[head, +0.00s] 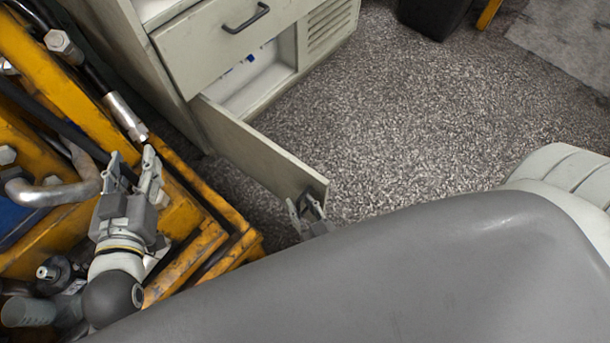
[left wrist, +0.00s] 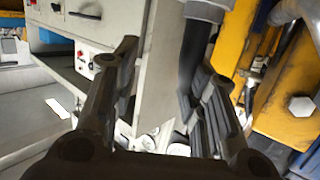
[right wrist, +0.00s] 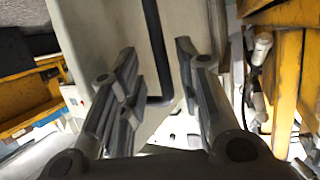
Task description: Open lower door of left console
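The left console (head: 185,75) is a pale cabinet at the top left of the head view. Its lower door (head: 255,150) stands swung out from the front, and part of the white compartment (head: 265,80) shows behind it. My right gripper (head: 308,207) is at the door's free end, partly hidden by my grey body. In the right wrist view its fingers (right wrist: 160,85) are apart, with the black door handle (right wrist: 154,50) between them and a gap on each side.
A closed upper panel with a black handle (head: 246,19) is above the opening. Yellow machinery (head: 195,225) with hoses and bolts fills the left, close to the door. Speckled floor (head: 420,120) is clear to the right. A dark bin (head: 432,15) stands at the back.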

